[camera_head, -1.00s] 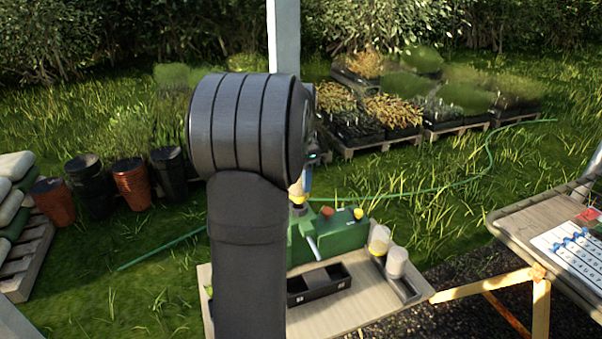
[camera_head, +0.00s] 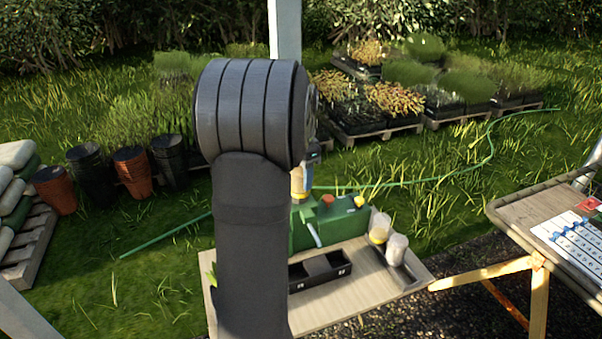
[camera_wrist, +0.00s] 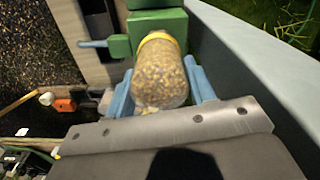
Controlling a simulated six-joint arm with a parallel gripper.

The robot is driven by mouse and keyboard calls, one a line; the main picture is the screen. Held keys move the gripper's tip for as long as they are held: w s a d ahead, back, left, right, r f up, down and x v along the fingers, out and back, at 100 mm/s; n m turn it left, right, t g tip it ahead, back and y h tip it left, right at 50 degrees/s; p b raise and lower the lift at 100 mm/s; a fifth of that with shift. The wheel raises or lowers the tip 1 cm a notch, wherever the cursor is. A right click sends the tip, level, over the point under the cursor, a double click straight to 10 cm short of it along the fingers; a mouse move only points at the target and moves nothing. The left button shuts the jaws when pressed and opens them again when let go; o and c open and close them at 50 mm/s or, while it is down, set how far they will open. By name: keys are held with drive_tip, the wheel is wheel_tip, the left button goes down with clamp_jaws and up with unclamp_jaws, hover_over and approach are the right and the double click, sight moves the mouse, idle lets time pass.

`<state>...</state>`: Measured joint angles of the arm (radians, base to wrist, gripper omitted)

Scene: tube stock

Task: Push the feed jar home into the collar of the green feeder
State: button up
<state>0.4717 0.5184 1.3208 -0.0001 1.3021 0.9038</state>
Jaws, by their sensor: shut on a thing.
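The feed jar (camera_wrist: 160,82) is clear, full of tan grain, with a yellow band at its far end. My gripper (camera_wrist: 162,84) is shut on it, one blue finger on each side. In the wrist view the yellow end meets or overlaps the green feeder (camera_wrist: 158,28). In the head view the jar (camera_head: 299,178) hangs upright over the left part of the feeder (camera_head: 342,231), yellow end down. My arm hides part of this area. I cannot tell how deep the jar sits in the collar, which is hidden.
The feeder stands on a pale bench (camera_head: 375,300). In front of it is a black divided tray (camera_head: 320,278). Two jars (camera_head: 379,228) (camera_head: 396,248) stand in a dark rack at the right. Another table (camera_head: 520,215) with a white chart is further right.

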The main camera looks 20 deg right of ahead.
drive_tip(key=shift+f, duration=0.25)
idle(0.4)
drive_tip(key=o, duration=1.1)
drive_tip(key=shift+o, duration=0.2)
wheel_tip(320, 180, up, 18)
drive_tip(key=shift+f, duration=0.25)
drive_tip(key=shift+f, duration=0.1)
wheel_tip(320, 180, down, 17)
drive_tip(key=shift+f, duration=0.15)
